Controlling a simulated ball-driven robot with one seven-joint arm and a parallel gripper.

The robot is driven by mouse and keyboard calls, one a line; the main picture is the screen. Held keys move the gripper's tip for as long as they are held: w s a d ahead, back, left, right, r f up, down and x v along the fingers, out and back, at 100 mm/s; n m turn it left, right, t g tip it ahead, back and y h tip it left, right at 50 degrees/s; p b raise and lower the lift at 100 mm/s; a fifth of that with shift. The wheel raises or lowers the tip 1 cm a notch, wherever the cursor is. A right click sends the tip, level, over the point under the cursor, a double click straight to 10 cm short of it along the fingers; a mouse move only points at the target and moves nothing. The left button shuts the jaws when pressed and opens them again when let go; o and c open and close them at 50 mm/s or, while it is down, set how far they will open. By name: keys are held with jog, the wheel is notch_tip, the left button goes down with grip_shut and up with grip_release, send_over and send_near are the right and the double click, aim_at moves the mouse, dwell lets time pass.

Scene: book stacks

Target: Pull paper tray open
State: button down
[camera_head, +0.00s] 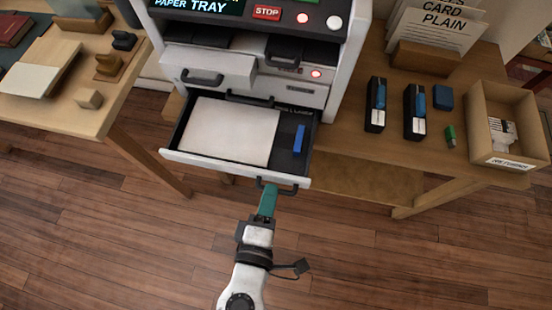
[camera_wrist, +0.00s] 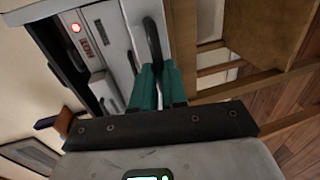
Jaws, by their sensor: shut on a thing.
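The paper tray (camera_head: 232,150) is pulled out from the lower front of a white machine (camera_head: 338,62) in the head view. A stack of white paper (camera_head: 228,130) and a blue piece (camera_head: 299,139) lie in it. Its dark handle (camera_head: 282,187) is on the right part of the white front panel. My gripper (camera_head: 269,190) has teal fingers and is shut on this handle. In the wrist view, the teal fingers (camera_wrist: 158,85) close around the dark handle (camera_wrist: 151,42). The fingers hide part of the handle.
A wooden table (camera_head: 345,153) on the right holds black and blue tools, a cardboard box (camera_head: 507,127) and card holders (camera_head: 432,35). A wooden table (camera_head: 108,117) with several small things stands on the left. The wooden floor (camera_head: 150,245) around my arm is clear.

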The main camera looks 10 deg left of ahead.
jog(key=shift+f+v, duration=0.2)
jog(key=shift+v, duration=0.8)
jog(key=shift+f+v, duration=0.2)
jog(key=shift+v, duration=0.75)
jog(key=shift+s, duration=0.1)
jog(key=c, duration=1.4)
grip_release()
jog(key=shift+c, duration=0.2)
jog(key=v, duration=1)
jog(key=shift+s+p, duration=0.3)
jog(key=shift+s, duration=0.1)
